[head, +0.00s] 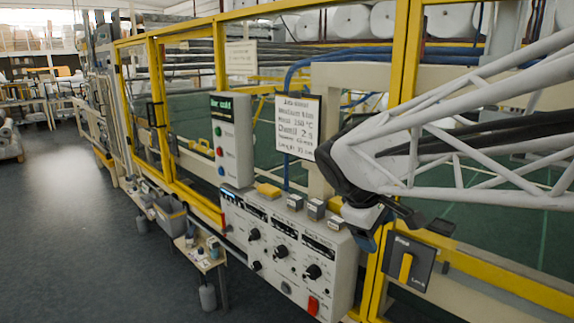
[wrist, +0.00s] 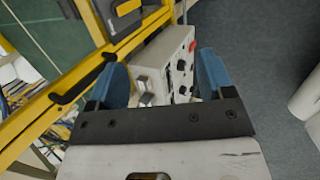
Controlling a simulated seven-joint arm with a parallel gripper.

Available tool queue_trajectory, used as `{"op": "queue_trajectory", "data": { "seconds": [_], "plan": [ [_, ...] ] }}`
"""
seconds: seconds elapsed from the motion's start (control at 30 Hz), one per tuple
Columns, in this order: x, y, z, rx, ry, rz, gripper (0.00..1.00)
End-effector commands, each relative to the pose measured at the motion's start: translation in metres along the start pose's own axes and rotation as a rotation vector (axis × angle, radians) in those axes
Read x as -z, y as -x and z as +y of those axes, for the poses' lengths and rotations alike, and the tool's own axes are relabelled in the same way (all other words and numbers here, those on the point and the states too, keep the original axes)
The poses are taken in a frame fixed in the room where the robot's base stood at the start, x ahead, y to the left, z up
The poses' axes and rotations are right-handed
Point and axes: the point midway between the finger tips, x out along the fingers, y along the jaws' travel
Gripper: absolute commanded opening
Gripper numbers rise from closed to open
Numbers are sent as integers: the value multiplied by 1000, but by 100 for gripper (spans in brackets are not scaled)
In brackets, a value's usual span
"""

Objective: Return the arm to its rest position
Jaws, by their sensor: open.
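My arm comes in from the right in the head view as a white lattice link with a dark joint, in front of the yellow-framed machine. My gripper (head: 372,232) hangs below that joint, close to the right end of the control box (head: 285,262); its fingers are partly hidden there. In the wrist view my gripper (wrist: 162,72) shows two blue fingers spread wide apart, with nothing held between them. The control box (wrist: 170,55) with its black knobs appears beyond and between the fingers.
The yellow frame (head: 407,60) stands close to my arm. A dark switch box with a yellow handle (head: 406,266) sits just right of my gripper. A black handle (wrist: 80,90) is near the left finger in the wrist view. Open floor (head: 75,190) lies at left.

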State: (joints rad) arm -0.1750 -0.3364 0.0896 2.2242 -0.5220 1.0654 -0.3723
Motion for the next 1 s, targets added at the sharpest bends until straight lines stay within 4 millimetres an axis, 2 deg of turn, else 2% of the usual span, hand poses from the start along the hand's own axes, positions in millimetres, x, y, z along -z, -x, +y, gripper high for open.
{"op": "queue_trajectory", "data": {
  "seconds": [0.2, 0.6, 0.8, 1.0],
  "plan": [
    [-40, 14, -22, 53, -183, 86, 75],
    [-99, 34, -67, 159, -514, 239, 75],
    [-121, 41, -89, 210, -662, 308, 75],
    [-133, 44, -102, 243, -750, 349, 75]
  ]
}}
